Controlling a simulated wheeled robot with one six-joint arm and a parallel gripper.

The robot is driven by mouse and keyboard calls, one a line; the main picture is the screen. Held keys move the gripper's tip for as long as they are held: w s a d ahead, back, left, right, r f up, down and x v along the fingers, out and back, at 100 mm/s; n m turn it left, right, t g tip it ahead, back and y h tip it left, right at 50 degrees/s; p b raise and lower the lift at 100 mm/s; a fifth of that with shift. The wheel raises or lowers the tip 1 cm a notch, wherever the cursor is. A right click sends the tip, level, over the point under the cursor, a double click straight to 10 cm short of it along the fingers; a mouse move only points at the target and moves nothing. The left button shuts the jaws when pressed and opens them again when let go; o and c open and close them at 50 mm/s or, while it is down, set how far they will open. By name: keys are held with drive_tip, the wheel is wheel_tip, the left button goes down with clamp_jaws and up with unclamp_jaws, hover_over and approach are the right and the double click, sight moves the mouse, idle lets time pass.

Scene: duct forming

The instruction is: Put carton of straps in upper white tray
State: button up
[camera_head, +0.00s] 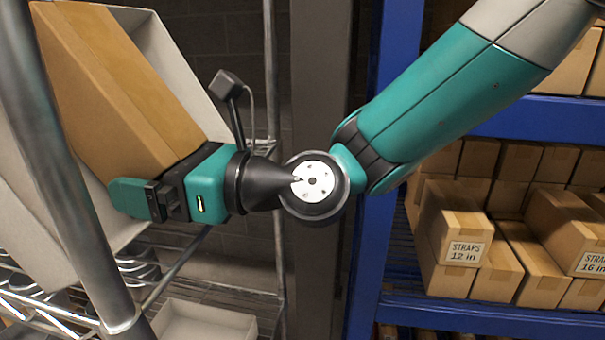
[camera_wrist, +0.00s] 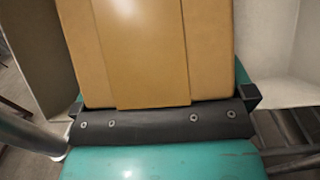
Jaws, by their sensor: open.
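The tan carton of straps (camera_head: 110,85) is at the upper left of the head view, between walls of the upper white tray (camera_head: 165,45). A second part of that tray shows below and left of the carton. My gripper (camera_head: 150,195) is open at the carton's near end. In the wrist view, the carton (camera_wrist: 155,50) fills the middle just beyond my gripper (camera_wrist: 163,115), with pale tray walls on both sides. The carton's underside is hidden, so I cannot tell whether it rests fully on the tray floor. No label shows on it.
A grey rack post (camera_head: 65,170) stands close in front of the tray, near my gripper. Another white tray (camera_head: 205,322) sits lower on the wire rack. A blue shelf (camera_head: 470,318) at right holds several strap cartons (camera_head: 462,235).

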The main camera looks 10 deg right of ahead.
drive_tip(key=s+d+r+y+b, duration=0.1)
drive_tip(key=s+d+r+b, duration=0.15)
drive_tip(key=d, duration=0.65)
drive_tip(key=s+d+r+b, duration=0.1)
drive_tip(key=d+b, duration=0.2)
drive_tip(key=d, duration=0.5)
drive_tip(key=s+a+f+n+g+h, duration=0.1)
drive_tip(key=s+f+n+g+h, duration=0.15)
drive_tip(key=f+n, duration=0.45)
drive_tip(key=s+a+f+n+g+h, duration=0.1)
drive_tip(key=s+f+n+g+h, duration=0.25)
drive_tip(key=n, duration=0.55)
drive_tip(key=s+d+f+n+h, duration=0.5)
drive_tip(key=d+f+n+h, duration=0.2)
drive_tip(key=n, duration=0.6)
wheel_tip(320, 180, down, 2)
drive_tip(key=shift+d+f+g+h, duration=0.15)
drive_tip(key=shift+d+g+h, duration=0.25)
drive_tip(key=shift+d, duration=0.25)
drive_tip(key=shift+c, duration=0.5)
